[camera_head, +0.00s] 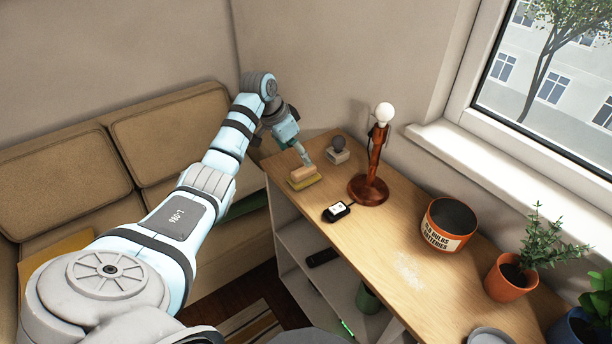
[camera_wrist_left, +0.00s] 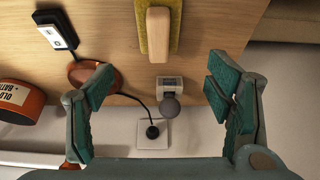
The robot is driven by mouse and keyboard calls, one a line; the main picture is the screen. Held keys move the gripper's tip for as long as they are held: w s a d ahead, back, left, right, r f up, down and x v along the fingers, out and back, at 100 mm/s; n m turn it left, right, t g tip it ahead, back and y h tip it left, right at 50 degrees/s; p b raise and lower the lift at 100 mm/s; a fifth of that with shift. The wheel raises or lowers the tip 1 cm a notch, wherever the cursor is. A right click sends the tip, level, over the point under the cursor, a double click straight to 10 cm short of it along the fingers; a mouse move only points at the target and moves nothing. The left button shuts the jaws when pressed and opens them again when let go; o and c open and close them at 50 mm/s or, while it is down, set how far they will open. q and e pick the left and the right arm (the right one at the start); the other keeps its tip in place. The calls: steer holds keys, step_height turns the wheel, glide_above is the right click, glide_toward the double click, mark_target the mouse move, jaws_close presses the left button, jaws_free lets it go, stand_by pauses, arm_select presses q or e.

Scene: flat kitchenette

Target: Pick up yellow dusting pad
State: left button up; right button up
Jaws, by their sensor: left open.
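The yellow dusting pad (camera_head: 303,181) lies on the far left end of the wooden desk, with a pale wooden-looking block handle on top. In the left wrist view the pad (camera_wrist_left: 144,30) and its handle (camera_wrist_left: 158,32) are at the top centre, partly cut off by the frame edge. My left gripper (camera_head: 304,158) reaches down from behind, close to the pad. In the wrist view its fingers (camera_wrist_left: 163,95) are wide apart and empty, with the pad beyond the fingertips. My right gripper is not in view.
On the desk (camera_head: 385,245) are a grey bulb on a small base (camera_head: 338,150), a lamp (camera_head: 375,165) with a white bulb, a black switch box (camera_head: 337,211), an orange bin (camera_head: 448,225) and a potted plant (camera_head: 510,275). A sofa (camera_head: 70,180) stands to the left.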

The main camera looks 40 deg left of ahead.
mark_target(303, 169)
arm_select(q)
steer(key=x, duration=0.3)
steer(key=shift+s, duration=0.25)
steer(key=x, duration=0.3)
steer(key=b+x, duration=0.1)
steer(key=x, duration=0.2)
steer(key=shift+s+f, duration=0.2)
steer(key=shift+s+a+r, duration=0.1)
steer(key=shift+s, duration=0.05)
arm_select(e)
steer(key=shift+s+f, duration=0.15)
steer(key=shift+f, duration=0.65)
arm_select(q)
steer(key=shift+c, duration=1)
steer(key=c, duration=1.1)
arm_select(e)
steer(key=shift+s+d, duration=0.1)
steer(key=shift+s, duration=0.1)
arm_select(q)
steer(key=shift+o, duration=0.2)
